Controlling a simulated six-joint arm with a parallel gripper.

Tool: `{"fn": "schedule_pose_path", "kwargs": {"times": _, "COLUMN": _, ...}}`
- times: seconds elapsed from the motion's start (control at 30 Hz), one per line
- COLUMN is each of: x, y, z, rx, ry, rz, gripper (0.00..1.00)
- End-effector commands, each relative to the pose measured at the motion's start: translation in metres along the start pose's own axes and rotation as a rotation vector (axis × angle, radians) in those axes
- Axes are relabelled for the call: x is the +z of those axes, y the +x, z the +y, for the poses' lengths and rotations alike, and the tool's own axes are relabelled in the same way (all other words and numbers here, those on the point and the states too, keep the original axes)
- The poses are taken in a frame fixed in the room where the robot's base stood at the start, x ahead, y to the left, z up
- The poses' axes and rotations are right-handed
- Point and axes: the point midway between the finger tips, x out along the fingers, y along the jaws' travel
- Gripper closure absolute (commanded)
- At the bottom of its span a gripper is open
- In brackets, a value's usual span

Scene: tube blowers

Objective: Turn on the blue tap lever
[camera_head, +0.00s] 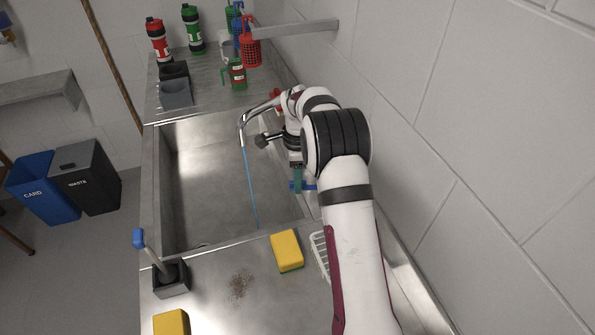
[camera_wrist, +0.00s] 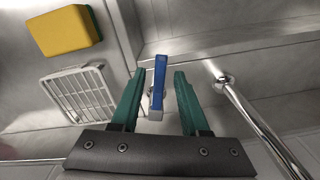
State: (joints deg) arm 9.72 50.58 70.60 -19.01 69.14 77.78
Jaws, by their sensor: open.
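The blue tap lever (camera_wrist: 158,80) stands between the two green fingers of my gripper (camera_wrist: 160,74) in the wrist view. The fingers are open, with a gap on each side of the lever. In the head view the blue lever (camera_head: 309,187) shows at the right side of the sink, beside my gripper (camera_head: 297,183), partly hidden by my arm. The metal spout (camera_head: 242,128) reaches over the basin, and a thin blue stream (camera_head: 251,185) runs from it down into the basin. The spout's chrome pipe (camera_wrist: 255,120) is right of my fingers in the wrist view.
A red tap lever (camera_head: 277,98) is farther back, beyond my gripper. A yellow sponge (camera_head: 287,250) and a white rack (camera_head: 320,255) lie on the near counter. A brush (camera_head: 147,250) stands in a dark holder at the near left. The wall (camera_head: 460,130) is close on the right.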

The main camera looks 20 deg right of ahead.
Motion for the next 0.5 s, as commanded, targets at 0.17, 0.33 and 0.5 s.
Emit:
{"fn": "schedule_pose_path", "kwargs": {"times": 0.17, "x": 0.000, "y": -0.032, "z": -0.001, "rx": -0.006, "ry": 0.000, "rz": 0.000, "gripper": 0.55}}
{"fn": "schedule_pose_path", "kwargs": {"times": 0.33, "x": 0.000, "y": -0.088, "z": -0.001, "rx": -0.007, "ry": 0.001, "rz": -0.001, "gripper": 0.55}}
{"fn": "schedule_pose_path", "kwargs": {"times": 0.5, "x": 0.000, "y": -0.133, "z": -0.001, "rx": -0.005, "ry": 0.001, "rz": -0.001, "gripper": 0.55}}
